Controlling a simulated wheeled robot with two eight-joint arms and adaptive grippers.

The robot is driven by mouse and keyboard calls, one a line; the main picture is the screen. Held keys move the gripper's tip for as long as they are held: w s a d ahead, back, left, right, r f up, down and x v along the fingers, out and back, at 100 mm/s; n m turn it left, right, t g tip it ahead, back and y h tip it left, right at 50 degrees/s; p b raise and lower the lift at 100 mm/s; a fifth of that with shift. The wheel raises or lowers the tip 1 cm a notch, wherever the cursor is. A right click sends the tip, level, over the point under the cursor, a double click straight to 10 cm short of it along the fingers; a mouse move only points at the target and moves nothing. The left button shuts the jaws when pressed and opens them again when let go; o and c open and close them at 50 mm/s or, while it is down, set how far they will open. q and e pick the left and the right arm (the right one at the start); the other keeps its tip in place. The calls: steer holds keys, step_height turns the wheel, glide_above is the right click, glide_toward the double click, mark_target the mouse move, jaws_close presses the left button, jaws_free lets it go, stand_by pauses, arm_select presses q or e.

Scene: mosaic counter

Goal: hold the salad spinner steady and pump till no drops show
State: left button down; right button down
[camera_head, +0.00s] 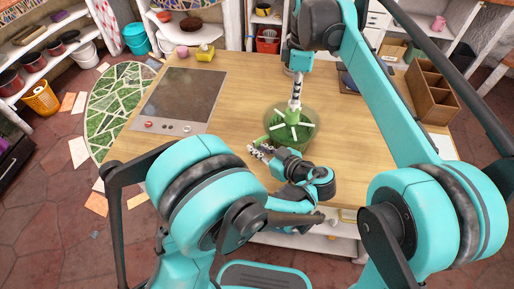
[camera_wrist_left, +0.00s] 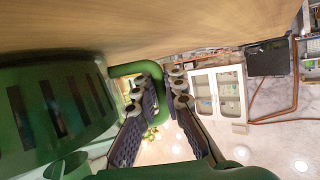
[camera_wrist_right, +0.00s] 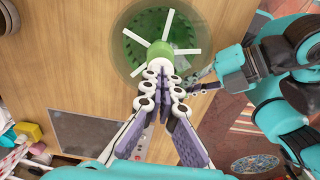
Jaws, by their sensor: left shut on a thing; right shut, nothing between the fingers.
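The green salad spinner (camera_head: 299,143) stands upright on the wooden counter, with a see-through lid, white spokes and a green pump knob (camera_wrist_right: 160,52) in the middle. My left gripper (camera_head: 257,151) is at its near left side. In the left wrist view it is shut on the spinner's green loop handle (camera_wrist_left: 128,69), beside the slotted basket wall (camera_wrist_left: 60,105). My right gripper (camera_wrist_right: 163,76) is shut and empty, pointing down at the knob; whether its tips touch the knob I cannot tell. Drops are too small to make out.
A dark cooktop (camera_head: 180,98) lies to the left on the counter (camera_head: 235,95). A yellow item (camera_head: 205,53) and a pink one (camera_head: 182,52) stand at the back left edge. A wooden divided box (camera_head: 432,95) stands at the right. The counter between cooktop and spinner is clear.

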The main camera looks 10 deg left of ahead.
steer(key=shift+f, duration=0.85)
steer(key=shift+r, duration=1.35)
steer(key=shift+f, duration=1.35)
steer(key=shift+r, duration=1.35)
